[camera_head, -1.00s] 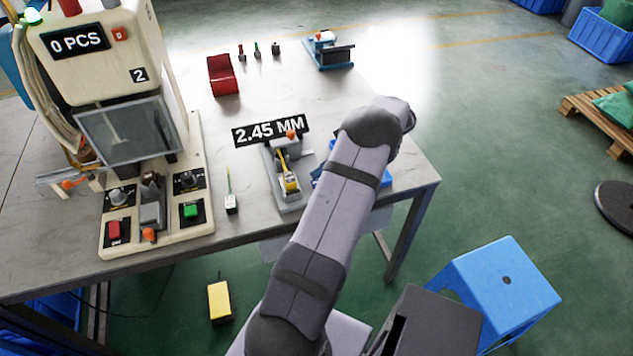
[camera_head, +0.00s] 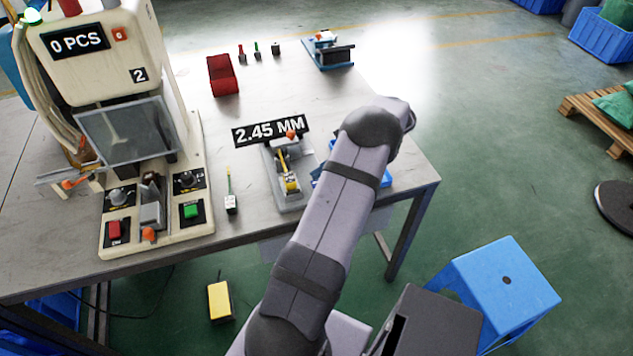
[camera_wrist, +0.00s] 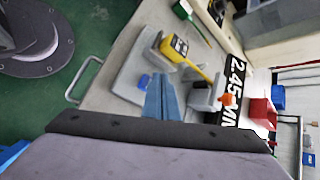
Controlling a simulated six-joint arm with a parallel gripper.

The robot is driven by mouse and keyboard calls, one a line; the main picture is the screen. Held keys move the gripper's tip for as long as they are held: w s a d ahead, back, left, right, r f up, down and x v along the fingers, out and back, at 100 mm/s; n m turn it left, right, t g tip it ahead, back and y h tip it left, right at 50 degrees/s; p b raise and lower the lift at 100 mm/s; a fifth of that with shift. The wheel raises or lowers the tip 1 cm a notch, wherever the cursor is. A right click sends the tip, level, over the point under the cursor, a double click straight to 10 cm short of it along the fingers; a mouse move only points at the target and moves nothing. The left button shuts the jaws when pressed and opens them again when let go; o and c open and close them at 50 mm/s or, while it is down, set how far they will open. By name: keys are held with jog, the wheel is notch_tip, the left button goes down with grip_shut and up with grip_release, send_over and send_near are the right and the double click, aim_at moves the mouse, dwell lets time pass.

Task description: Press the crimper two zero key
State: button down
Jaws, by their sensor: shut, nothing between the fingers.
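The crimper marked 2 (camera_head: 98,52) stands at the left of the table in the head view. Its display (camera_head: 76,40) reads 0 PCS. A small orange-red key (camera_head: 120,34), its mark too small to read, sits right of that display. My gripper (camera_wrist: 163,97) shows in the wrist view as blue fingers, shut and empty. It is above the gauge area, well right of the crimper. In the head view my arm hides most or all of the gripper. The crimper's key does not show clearly in the wrist view.
A grey gauge stand (camera_head: 289,203) holds a yellow tool (camera_head: 290,182) beside a 2.45 MM sign (camera_head: 270,131). A green-and-white part (camera_head: 231,203) lies between stand and crimper. A red bin (camera_head: 222,76) stands behind. A clear guard (camera_head: 125,130) fronts the crimper.

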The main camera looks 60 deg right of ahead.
jog(key=shift+f, duration=0.15)
jog(key=shift+f, duration=0.3)
jog(key=shift+f+b, duration=0.4)
jog(key=shift+f, duration=0.15)
dwell(1.2)
jog(key=shift+r+p, duration=0.75)
jog(key=shift+r, duration=0.25)
jog(key=shift+r, duration=0.1)
jog(key=shift+r+p, duration=1.9)
jog(key=shift+r, duration=0.5)
